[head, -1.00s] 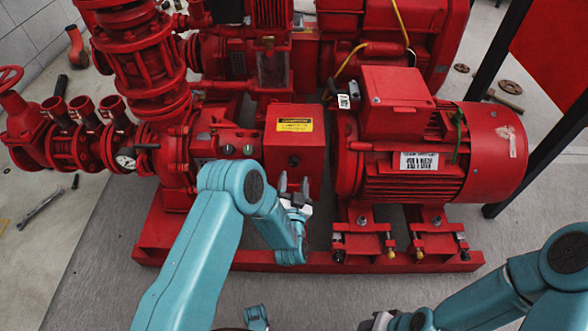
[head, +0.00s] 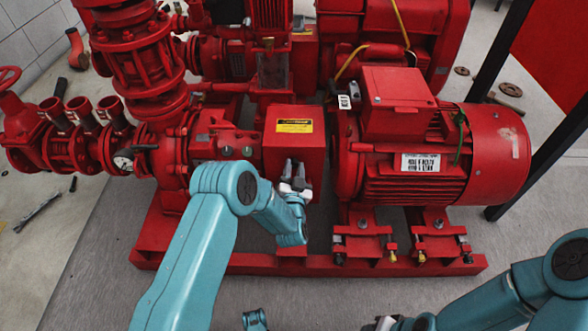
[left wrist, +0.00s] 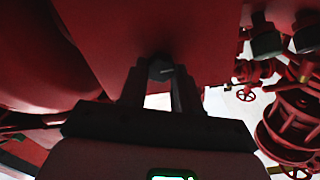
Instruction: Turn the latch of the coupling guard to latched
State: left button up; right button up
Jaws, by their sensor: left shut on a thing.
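The coupling guard (head: 278,151) is a red box with a yellow label, between the pump at left and the motor at right. My left gripper (head: 293,167) is at the front face of the guard, below the label. In the left wrist view the dark latch knob (left wrist: 160,69) sits on the red guard face between the two fingertips of my left gripper (left wrist: 160,82), which is shut on it. In the head view the gripper covers the latch, and its exact angle is hard to tell. My right gripper (head: 384,324) shows only partly at the bottom edge.
The red motor (head: 440,165) stands close to the right of the guard. The red pump and its piping (head: 150,80) stand at left. The red base rail (head: 360,262) runs along the front. Grey floor in front is mostly clear; a wrench (head: 36,212) lies at left.

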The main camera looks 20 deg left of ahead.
pick_arm(q)
jog(key=m+b, duration=0.1)
jog(key=m, duration=0.3)
jog(key=shift+f, duration=0.15)
jog(key=m, duration=0.9)
jog(key=shift+m+b, duration=0.3)
jog(key=shift+b, duration=0.1)
jog(key=shift+f+m, duration=0.1)
jog(key=shift+m, duration=2)
jog(key=o, duration=1.1)
jog(key=shift+c, duration=0.2)
jog(key=shift+d, duration=0.1)
